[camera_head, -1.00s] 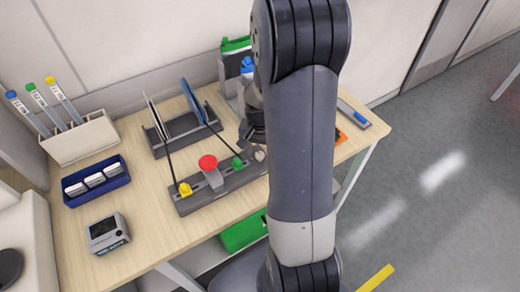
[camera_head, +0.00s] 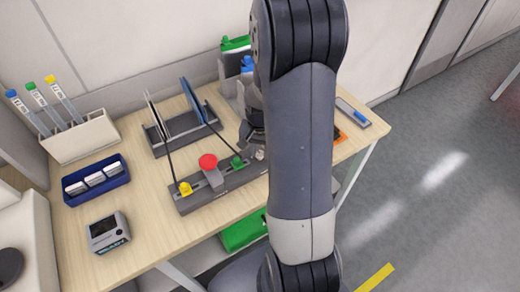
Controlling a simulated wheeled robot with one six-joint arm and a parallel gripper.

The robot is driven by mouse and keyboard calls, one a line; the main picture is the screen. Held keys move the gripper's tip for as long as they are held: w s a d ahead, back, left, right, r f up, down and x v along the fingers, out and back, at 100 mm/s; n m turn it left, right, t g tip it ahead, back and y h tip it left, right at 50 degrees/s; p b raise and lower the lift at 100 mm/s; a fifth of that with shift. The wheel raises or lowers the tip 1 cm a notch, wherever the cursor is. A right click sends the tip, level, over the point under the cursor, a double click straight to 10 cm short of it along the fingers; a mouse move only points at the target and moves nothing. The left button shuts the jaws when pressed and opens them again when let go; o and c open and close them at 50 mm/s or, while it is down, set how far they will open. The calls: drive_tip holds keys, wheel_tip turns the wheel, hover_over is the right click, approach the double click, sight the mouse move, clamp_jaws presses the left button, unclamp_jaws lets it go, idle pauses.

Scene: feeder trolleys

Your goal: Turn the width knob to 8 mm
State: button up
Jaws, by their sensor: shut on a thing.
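A dark grey fixture bar (camera_head: 206,196) lies on the wooden table. It carries a yellow knob (camera_head: 185,188), a red round knob (camera_head: 208,161) and a green knob (camera_head: 237,162). A small pale knob (camera_head: 260,154) shows at its right end, partly behind my arm. I cannot read any width marking. My gripper (camera_head: 256,138) is at this right end, close above the pale knob. Its fingertips are mostly hidden by my own arm; it appears shut on the pale knob, but the contact itself is not clear.
A rack with upright panels (camera_head: 184,132) stands behind the bar. A blue tray (camera_head: 96,185), a small display device (camera_head: 107,234) and a white holder with tubes (camera_head: 80,140) are at left. A grey-blue item (camera_head: 353,113) lies at the right edge. Bare table lies front left.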

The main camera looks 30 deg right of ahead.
sight(260, 154)
drive_tip(key=shift+n, duration=0.3)
drive_tip(key=n+b, duration=0.1)
drive_tip(key=n, duration=0.2)
drive_tip(key=shift+b, duration=0.35)
drive_tip(key=shift+n+b, duration=0.6)
drive_tip(key=shift+n, duration=2.1)
drive_tip(key=o, duration=1)
wheel_tip(260, 154, up, 11)
drive_tip(key=shift+f+b, duration=0.1)
drive_tip(key=shift+b, duration=0.25)
